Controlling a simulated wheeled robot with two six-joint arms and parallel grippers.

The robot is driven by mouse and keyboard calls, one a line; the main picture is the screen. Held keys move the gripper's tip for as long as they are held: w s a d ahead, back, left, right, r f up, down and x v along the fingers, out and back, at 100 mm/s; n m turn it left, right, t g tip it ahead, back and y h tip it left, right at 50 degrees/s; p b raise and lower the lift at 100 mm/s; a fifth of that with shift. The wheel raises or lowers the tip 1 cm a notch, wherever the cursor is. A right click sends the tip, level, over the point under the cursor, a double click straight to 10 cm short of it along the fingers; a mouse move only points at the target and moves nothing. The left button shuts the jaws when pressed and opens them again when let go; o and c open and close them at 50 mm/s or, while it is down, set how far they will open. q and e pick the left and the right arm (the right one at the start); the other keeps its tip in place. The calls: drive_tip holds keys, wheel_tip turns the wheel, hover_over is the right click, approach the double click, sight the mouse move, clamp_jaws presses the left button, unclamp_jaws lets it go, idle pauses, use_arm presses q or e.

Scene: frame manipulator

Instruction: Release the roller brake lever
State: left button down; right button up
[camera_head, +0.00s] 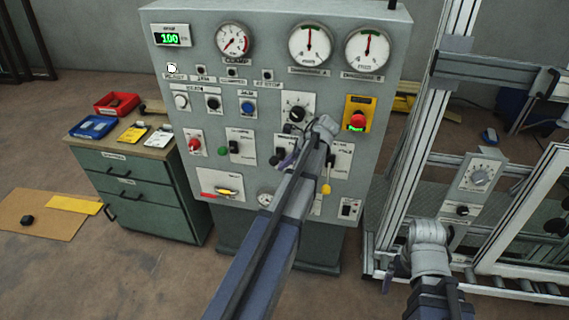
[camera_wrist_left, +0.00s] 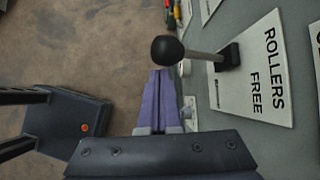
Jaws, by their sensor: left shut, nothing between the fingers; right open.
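The roller brake lever has a round black knob (camera_wrist_left: 167,50) on a grey rod in the left wrist view. The rod sticks out from a pale plate (camera_wrist_left: 262,78) whose visible words read "ROLLERS FREE". My left gripper (camera_wrist_left: 160,72) is shut and empty, its purple fingertips just beside the knob; I cannot tell if they touch. In the head view my left gripper (camera_head: 285,162) is at the lower middle of the control panel, and my arm hides much of the lever and its plate. My right gripper (camera_head: 388,281) is open at the lower right, away from the panel.
The grey control panel (camera_head: 215,100) carries gauges, switches and a red emergency button (camera_head: 358,118). A yellow-knobbed lever (camera_head: 326,188) is right of my left arm. A green drawer cabinet (camera_head: 150,185) stands left; an aluminium frame (camera_head: 398,190) stands right.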

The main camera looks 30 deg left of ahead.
use_arm(q)
drive_tip(key=w+d+r+p, duration=0.5)
drive_tip(key=w+d, duration=0.1)
drive_tip(key=shift+d+p, duration=0.15)
drive_tip(key=shift+p, duration=0.2)
drive_tip(key=shift+d, duration=0.1)
idle(0.4)
drive_tip(key=s+d+f+n+h, duration=0.2)
drive_tip(key=s+d+n, duration=0.1)
drive_tip(key=s+d, duration=0.5)
drive_tip(key=s+d+f+n+t+h+b, duration=0.1)
drive_tip(key=s+d+f+n, duration=0.1)
drive_tip(key=s+d, duration=0.7)
drive_tip(key=s+d+f+n+h+b, duration=0.1)
drive_tip(key=s+d+f+n+h, duration=0.1)
drive_tip(key=s+d+n, duration=0.3)
drive_tip(key=s+d, duration=0.4)
drive_tip(key=d, duration=0.3)
drive_tip(key=shift+d+h, duration=0.25)
drive_tip(key=shift+h, duration=0.05)
